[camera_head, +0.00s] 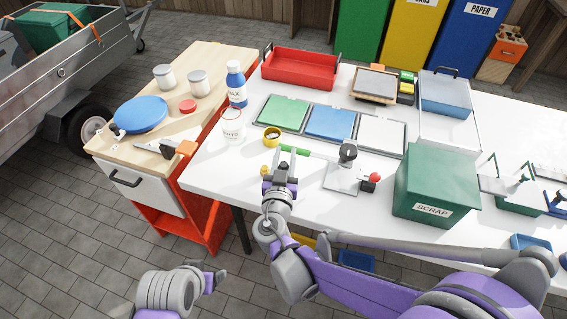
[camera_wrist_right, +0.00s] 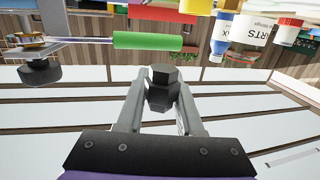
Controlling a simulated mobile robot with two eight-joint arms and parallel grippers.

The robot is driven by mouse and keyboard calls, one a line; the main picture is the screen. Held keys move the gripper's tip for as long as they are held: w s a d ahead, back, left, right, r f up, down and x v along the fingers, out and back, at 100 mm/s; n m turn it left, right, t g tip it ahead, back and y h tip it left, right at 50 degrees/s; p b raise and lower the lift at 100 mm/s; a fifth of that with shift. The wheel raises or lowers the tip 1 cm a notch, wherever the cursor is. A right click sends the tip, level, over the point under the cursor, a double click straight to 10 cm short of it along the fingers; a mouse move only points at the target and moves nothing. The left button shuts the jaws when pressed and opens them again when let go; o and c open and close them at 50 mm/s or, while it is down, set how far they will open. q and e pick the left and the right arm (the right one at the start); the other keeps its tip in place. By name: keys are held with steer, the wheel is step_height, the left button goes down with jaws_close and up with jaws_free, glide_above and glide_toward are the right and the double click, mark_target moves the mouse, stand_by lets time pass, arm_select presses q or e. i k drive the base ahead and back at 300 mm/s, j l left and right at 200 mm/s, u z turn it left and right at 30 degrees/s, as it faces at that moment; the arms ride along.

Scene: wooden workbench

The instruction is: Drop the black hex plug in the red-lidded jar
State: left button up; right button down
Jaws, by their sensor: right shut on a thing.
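My right gripper (camera_head: 283,163) is shut on the black hex plug (camera_head: 285,166) above the front of the white bench. In the right wrist view the plug (camera_wrist_right: 163,88) sits between the two grey fingertips (camera_wrist_right: 160,103). A clear jar with a white label (camera_head: 232,124) stands at the bench's left edge, left of and beyond my gripper, with no lid seen on it. Its "PARTS" label shows in the wrist view (camera_wrist_right: 256,30).
A yellow cup (camera_head: 272,135) and green-handled tool (camera_head: 294,150) are near my right gripper. A blue wax bottle (camera_head: 236,84) stands behind the jar. A metal stand (camera_head: 343,175) and green scrap bin (camera_head: 437,180) are to the right.

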mark_target(236, 137)
steer(key=k+j, duration=0.1)
steer(key=k, duration=0.4)
steer(key=k+j, duration=0.1)
steer(key=k, duration=0.4)
